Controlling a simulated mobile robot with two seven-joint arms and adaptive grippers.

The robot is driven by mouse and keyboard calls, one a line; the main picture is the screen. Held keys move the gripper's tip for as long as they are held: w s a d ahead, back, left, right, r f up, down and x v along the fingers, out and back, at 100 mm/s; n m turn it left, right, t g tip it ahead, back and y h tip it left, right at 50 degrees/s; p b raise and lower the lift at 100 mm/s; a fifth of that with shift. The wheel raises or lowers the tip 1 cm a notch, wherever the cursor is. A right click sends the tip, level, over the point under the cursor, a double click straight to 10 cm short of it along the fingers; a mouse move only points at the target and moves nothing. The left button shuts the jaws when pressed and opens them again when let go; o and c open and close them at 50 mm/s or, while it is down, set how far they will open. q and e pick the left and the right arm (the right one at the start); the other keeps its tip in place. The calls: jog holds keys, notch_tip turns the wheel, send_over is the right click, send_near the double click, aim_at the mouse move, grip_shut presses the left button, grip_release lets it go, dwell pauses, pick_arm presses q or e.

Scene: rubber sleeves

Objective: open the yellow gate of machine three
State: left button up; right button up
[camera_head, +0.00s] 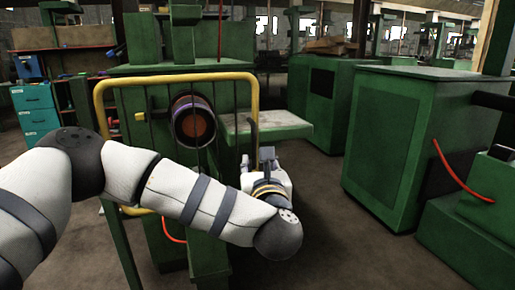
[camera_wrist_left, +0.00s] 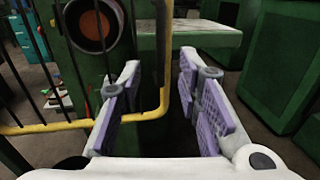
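The yellow gate (camera_head: 176,77) is a tubular frame with thin dark vertical bars. It stands in front of a green machine (camera_head: 225,55) with a round dark and orange opening (camera_head: 194,122). My left arm reaches across the front of the gate. My left gripper (camera_head: 266,155) is at the gate's right edge, partly hidden by its own wrist. In the left wrist view its two purple-padded fingers (camera_wrist_left: 160,85) are spread apart. The gate's upright yellow tube and lower right corner (camera_wrist_left: 165,98) show in the gap between them, with no visible finger contact. My right gripper is out of view.
A pale-topped table (camera_head: 268,124) stands behind the gate's right edge. Green cabinets (camera_head: 400,140) stand at the right, with open floor (camera_head: 345,240) before them. Teal drawers (camera_head: 35,112) and shelves are at the left.

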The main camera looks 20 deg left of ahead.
aim_at(255, 148)
pick_arm(q)
jog(key=x, duration=0.9)
jog(key=shift+w+b, duration=0.15)
jog(key=shift+b, duration=0.15)
grip_shut()
